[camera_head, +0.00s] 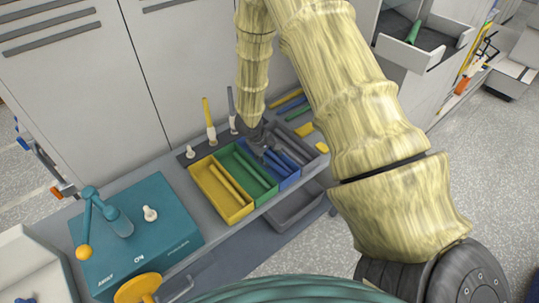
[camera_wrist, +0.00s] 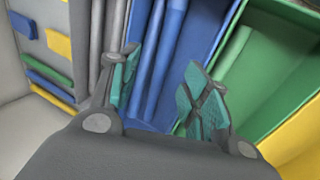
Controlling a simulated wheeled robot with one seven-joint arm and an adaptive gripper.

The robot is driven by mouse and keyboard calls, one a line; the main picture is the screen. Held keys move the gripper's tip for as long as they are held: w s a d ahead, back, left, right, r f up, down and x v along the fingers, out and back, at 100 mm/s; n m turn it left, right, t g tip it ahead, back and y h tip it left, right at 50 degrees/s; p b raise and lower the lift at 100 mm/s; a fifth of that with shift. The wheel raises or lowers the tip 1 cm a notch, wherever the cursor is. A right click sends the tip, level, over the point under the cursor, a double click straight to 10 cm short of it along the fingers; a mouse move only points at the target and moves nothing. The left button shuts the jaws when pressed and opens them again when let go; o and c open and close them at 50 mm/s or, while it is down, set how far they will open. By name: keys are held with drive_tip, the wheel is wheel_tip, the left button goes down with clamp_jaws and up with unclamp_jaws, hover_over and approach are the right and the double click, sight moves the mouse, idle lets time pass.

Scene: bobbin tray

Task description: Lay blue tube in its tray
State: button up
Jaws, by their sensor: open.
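The blue tray (camera_head: 291,180) is a compartment between the green and grey ones. In the wrist view the blue tray (camera_wrist: 213,40) has at least two long blue tubes (camera_wrist: 171,55) lying lengthwise in it. My gripper (camera_head: 262,146) is low over the blue tray in the head view. In the wrist view my gripper (camera_wrist: 160,78) has its teal-padded fingers spread apart, with the blue tubes visible between and beyond them. I see nothing gripped. The fingers and palm hide the near part of the tray.
A green tray (camera_head: 262,192) and yellow tray (camera_head: 238,212) adjoin left, a grey tray (camera_head: 313,156) right. Upright yellow (camera_head: 206,110) and grey (camera_head: 231,100) tubes stand on white pegs behind; one peg (camera_head: 190,152) is bare. A teal box (camera_head: 150,245) with a lever is left.

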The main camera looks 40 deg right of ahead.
drive_tip(key=p+v, duration=0.5)
drive_tip(key=v, duration=1.5)
idle(0.8)
drive_tip(key=shift+f, duration=0.1)
idle(0.8)
drive_tip(key=s+a+f+t, duration=0.2)
drive_tip(key=s+a+f, duration=0.1)
drive_tip(key=s+f, duration=1.3)
drive_tip(key=s+a+f+g+y, duration=0.1)
drive_tip(key=s+a+f+y, duration=0.15)
drive_tip(key=s, duration=0.35)
drive_tip(key=s+a+f+m+g+y, duration=0.1)
drive_tip(key=s+a+f, duration=0.3)
drive_tip(key=s, duration=0.2)
drive_tip(key=s+a+f+g+y, duration=0.1)
drive_tip(key=s+a+f, duration=0.2)
drive_tip(key=s, duration=0.4)
wheel_tip(320, 180, down, 15)
drive_tip(key=b, duration=1.4)
drive_tip(key=shift+w+b, duration=0.35)
drive_tip(key=shift+b, duration=0.05)
